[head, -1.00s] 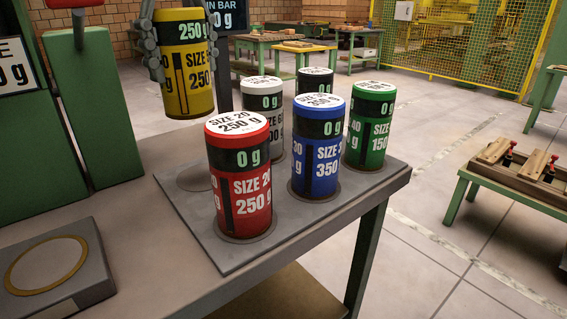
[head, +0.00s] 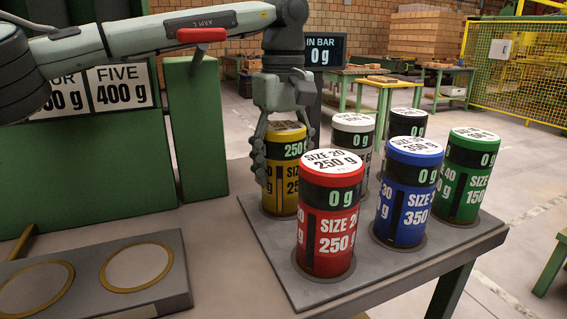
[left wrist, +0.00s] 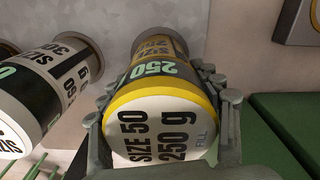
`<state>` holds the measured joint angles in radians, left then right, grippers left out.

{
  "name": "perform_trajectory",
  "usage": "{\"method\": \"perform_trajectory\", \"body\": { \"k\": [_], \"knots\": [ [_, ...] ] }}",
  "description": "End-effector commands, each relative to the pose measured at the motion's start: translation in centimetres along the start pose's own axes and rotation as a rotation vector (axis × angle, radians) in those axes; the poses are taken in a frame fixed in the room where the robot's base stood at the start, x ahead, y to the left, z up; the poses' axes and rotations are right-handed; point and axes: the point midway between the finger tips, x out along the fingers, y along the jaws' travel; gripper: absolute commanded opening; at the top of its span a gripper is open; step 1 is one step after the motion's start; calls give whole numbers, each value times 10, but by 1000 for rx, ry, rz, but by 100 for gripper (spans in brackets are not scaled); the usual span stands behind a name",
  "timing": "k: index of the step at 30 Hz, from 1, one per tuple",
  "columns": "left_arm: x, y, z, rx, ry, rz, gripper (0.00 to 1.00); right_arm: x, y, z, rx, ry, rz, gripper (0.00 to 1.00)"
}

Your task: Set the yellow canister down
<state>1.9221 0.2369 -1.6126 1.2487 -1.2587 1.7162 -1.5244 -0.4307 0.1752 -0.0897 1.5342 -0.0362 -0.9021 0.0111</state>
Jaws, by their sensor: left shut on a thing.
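My left gripper (head: 283,158) is shut around the upper part of the yellow canister (head: 285,196), one finger on each side. The canister is upright, marked SIZE 50 and 250 g, with 250 g on its dark band. It is at the back left corner of the grey plate (head: 274,250), its base at plate level; whether it bears its full weight there I cannot tell. The left wrist view shows its white lid (left wrist: 157,128) between the fingers and a ring around its base. My right gripper is not in view.
The red canister (head: 330,215) stands in front, with white (head: 352,150), blue (head: 405,195), green (head: 466,178) and black (head: 407,123) canisters to the right. A grey block with gold rings (head: 140,267) lies left. A green post (head: 197,135) stands behind left.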

Motion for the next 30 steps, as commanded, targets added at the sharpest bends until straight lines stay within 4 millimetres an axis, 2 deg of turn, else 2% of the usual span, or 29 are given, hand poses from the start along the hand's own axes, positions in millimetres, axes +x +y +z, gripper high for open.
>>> {"method": "perform_trajectory", "body": {
  "k": [3,4,9,21,26,30],
  "knots": [
    [-1,0,0,0,0,1,18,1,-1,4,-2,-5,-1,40],
    [0,0,0,0,0,0,65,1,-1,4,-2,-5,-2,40],
    [0,0,0,0,0,0,86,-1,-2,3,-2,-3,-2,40],
    [-5,1,0,-1,1,2,87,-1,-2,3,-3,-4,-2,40],
    [-29,1,0,-1,1,3,87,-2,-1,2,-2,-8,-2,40],
    [-61,1,0,-2,0,3,87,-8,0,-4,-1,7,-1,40]
  ]
}}
